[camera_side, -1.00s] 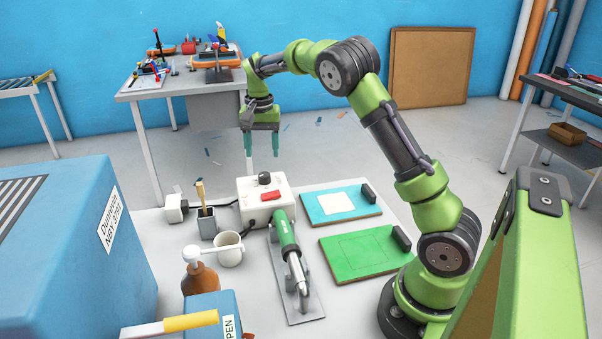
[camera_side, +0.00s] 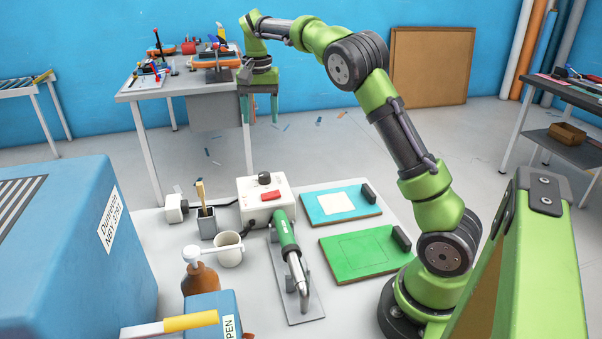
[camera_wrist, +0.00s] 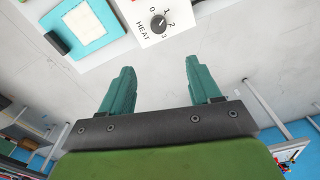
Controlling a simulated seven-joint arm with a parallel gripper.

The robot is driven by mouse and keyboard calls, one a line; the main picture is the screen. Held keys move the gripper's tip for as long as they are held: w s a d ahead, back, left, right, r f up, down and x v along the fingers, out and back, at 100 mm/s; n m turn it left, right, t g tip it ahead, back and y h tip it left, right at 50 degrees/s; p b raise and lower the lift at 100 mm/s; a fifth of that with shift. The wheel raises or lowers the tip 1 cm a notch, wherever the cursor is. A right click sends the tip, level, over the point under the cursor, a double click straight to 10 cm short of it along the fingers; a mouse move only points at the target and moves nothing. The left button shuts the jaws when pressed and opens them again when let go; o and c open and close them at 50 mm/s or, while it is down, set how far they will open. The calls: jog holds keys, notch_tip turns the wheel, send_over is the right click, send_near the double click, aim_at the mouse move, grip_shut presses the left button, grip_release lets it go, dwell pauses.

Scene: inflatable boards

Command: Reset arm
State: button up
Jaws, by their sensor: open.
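My gripper (camera_side: 263,108) is open and empty, raised high above the far edge of the white work table in the side view. Its two teal fingers point down and stand apart. In the wrist view my gripper (camera_wrist: 158,85) shows both fingers spread with nothing between them. Below it on the table are the white heat control box (camera_side: 252,208), a blue board with a pale square patch (camera_side: 337,205) and a green board (camera_side: 362,251). The heat box dial (camera_wrist: 158,22) also shows in the wrist view, beyond the fingers.
A green-handled heat tool (camera_side: 286,232) rests on a metal stand. A white mug (camera_side: 229,250), brush cup (camera_side: 207,225) and brown bottle (camera_side: 200,279) stand nearby. A blue dispenser (camera_side: 75,245) is at left. A cluttered bench (camera_side: 180,87) stands behind the gripper.

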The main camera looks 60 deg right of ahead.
jog(key=s+a+n+t+y, duration=0.1)
jog(key=s+a+n+t, duration=0.2)
jog(key=s+a, duration=0.6)
jog(key=s+a+n+t+y, duration=0.1)
jog(key=s+a+n+t, duration=0.3)
jog(key=s+a, duration=0.6)
jog(key=s, duration=0.5)
jog(key=shift+s+a+n, duration=0.25)
jog(key=shift+n, duration=0.15)
